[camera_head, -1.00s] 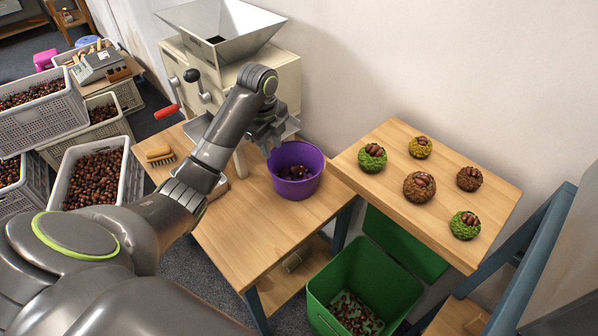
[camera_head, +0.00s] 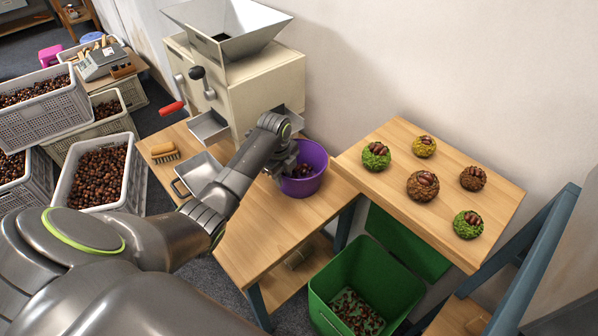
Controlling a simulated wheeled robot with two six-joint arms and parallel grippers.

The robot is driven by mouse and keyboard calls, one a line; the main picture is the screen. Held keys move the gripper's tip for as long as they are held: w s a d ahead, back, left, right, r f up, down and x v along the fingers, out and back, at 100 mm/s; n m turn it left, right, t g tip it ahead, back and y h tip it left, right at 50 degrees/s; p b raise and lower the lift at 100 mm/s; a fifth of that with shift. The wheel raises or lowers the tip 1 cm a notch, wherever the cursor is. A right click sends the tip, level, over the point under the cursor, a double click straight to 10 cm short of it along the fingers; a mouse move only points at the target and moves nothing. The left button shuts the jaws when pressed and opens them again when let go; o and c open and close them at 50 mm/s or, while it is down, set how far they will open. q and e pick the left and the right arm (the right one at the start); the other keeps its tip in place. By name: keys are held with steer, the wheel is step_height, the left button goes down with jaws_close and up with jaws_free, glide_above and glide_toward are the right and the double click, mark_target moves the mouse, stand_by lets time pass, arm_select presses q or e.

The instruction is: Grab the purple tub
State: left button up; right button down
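The purple tub (camera_head: 312,180) stands upright on the wooden table near the wall, with several chestnuts inside. My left gripper (camera_head: 281,172) is at the tub's left rim, pointing down. The gripper overlaps the left side of the tub, and its fingers are partly hidden by my wrist. I cannot tell whether they are open or shut, or touching the rim. My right gripper is not in view.
A cream machine with a metal hopper (camera_head: 225,30) stands behind the table (camera_head: 262,232). A metal scoop (camera_head: 200,172) and a brush (camera_head: 165,152) lie left. A raised board (camera_head: 405,215) holds several chestnut-topped balls at right. A green bin (camera_head: 365,268) stands below.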

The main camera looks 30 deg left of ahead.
arm_select(q)
steer(key=shift+w+d+f, duration=0.1)
steer(key=shift+w+f, duration=0.1)
steer(key=shift+f, duration=1.2)
jaws_close()
